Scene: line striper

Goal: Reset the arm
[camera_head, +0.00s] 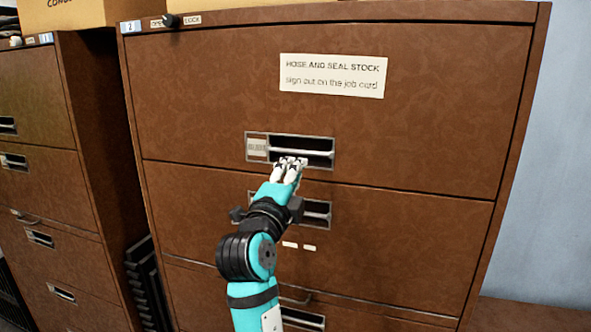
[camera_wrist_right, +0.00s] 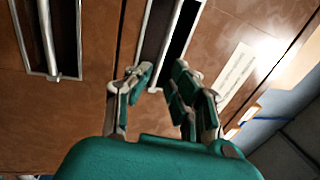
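My right arm reaches up from the bottom of the head view. Its gripper (camera_head: 289,163) is at the lower edge of the top drawer's recessed handle (camera_head: 316,147) on the brown cabinet. The right wrist view shows the gripper's two fingers (camera_wrist_right: 158,80) apart, with nothing held between them. The same handle bar (camera_wrist_right: 172,40) runs toward the gap between the fingertips. I cannot tell whether a finger touches it. My left gripper is in neither view.
The brown cabinet (camera_head: 420,130) fills most of the head view, its drawers closed. A white sign (camera_head: 333,76) is on the top drawer. The second drawer's handle (camera_head: 318,213) is partly behind my arm. Another cabinet (camera_head: 35,100) stands at left. A blue wall (camera_head: 560,150) is at right.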

